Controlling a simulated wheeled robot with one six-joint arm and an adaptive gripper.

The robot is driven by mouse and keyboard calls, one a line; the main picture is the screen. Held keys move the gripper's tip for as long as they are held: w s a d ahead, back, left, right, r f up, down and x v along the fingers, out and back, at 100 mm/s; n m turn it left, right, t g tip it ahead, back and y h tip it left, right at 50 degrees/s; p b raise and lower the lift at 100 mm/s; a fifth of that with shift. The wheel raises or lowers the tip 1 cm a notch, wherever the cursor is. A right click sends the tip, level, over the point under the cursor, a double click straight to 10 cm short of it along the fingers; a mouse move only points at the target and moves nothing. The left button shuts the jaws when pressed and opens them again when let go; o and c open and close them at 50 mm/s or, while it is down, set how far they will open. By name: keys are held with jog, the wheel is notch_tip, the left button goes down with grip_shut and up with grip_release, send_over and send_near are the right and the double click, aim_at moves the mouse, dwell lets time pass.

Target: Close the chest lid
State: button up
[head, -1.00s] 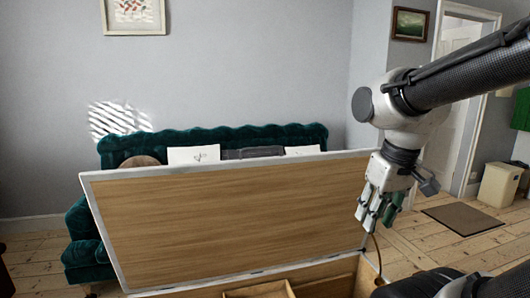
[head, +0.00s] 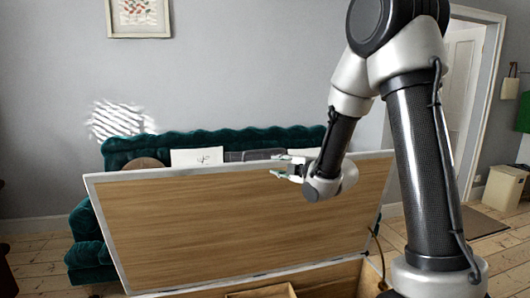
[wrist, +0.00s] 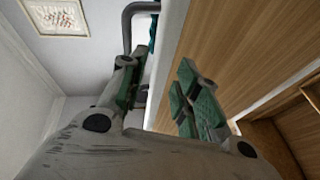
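The chest lid (head: 220,225) stands open, tilted up, its wood-grained inner face and pale rim towards me. The chest box (head: 333,279) is below it, showing only its upper part with inner dividers. My gripper (head: 284,170) is at the lid's top edge, right of its middle. In the wrist view, the fingers of my gripper (wrist: 160,90) are spread apart. The pale rim of the lid (wrist: 172,60) runs between them, and the wooden inner face is on the right. I cannot tell whether the fingers touch the rim.
A dark green sofa (head: 240,137) with cushions stands close behind the lid. A beige bin (head: 503,187) and a floor mat (head: 480,223) are at the right near the doorway. Bare floorboards (head: 32,262) show at the left.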

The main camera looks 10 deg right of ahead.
aim_at(266, 151)
jog(key=w+a+r, duration=0.1)
jog(key=w, duration=0.1)
jog(key=w+a+r+n+t, duration=0.1)
jog(key=w, duration=0.2)
jog(key=w+a+r+n, duration=0.1)
jog(key=w, duration=0.1)
jog(key=shift+w+a+r+t+y, duration=0.2)
jog(key=shift+a+t+y, duration=0.1)
jog(key=shift+a+y, duration=0.1)
jog(key=shift+c, duration=0.5)
grip_shut()
